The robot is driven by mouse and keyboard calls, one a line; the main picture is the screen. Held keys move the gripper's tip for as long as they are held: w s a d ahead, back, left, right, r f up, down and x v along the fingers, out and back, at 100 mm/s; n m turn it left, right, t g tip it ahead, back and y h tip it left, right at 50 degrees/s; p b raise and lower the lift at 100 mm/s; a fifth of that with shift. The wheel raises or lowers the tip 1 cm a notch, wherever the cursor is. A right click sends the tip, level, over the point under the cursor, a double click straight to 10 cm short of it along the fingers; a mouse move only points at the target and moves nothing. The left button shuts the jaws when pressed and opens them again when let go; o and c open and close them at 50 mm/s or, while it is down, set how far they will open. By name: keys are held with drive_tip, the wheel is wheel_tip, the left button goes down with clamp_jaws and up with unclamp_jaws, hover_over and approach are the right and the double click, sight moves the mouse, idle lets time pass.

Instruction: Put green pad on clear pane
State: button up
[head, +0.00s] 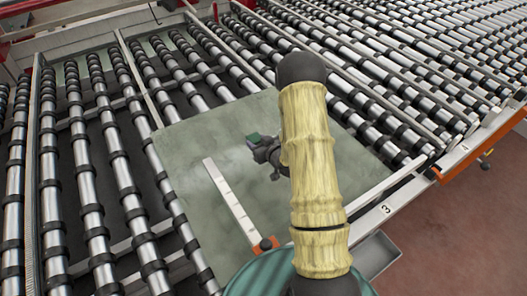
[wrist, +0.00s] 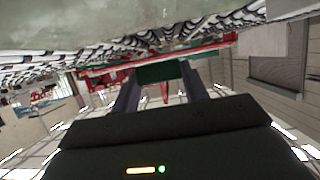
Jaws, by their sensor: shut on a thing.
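The clear pane (head: 190,150) is a large, flat, grey-green sheet lying on the roller conveyor. Its edge also fills the top of the wrist view (wrist: 120,25). My gripper (head: 260,146) is over the middle of the pane, in front of my yellow-sleeved arm. It is shut on the small dark green pad (head: 254,137). In the wrist view the pad (wrist: 163,72) is between the two fingertips of my gripper (wrist: 161,82). I cannot tell from these views whether the pad touches the pane. My arm hides part of the pane's right side.
Rows of black-ringed metal rollers (head: 95,190) spread left and behind. A pale metal bar (head: 230,198) with an orange end (head: 267,243) lies across the pane's front part. An orange-edged rail (head: 470,148) marks the right side. A grey tray (head: 375,256) and open floor lie beyond it.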

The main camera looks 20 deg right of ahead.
drive_tip(key=b, duration=0.3)
hover_over(259, 169)
drive_tip(key=shift+w+f, duration=0.2)
drive_tip(key=shift+f, duration=2.95)
drive_tip(key=shift+f+b, duration=1.2)
drive_tip(key=shift+f, duration=0.7)
drive_tip(key=shift+s+f+b, duration=0.1)
drive_tip(key=shift+f+b, duration=0.15)
drive_tip(key=shift+b, duration=0.1)
drive_tip(key=shift+s+f, duration=0.1)
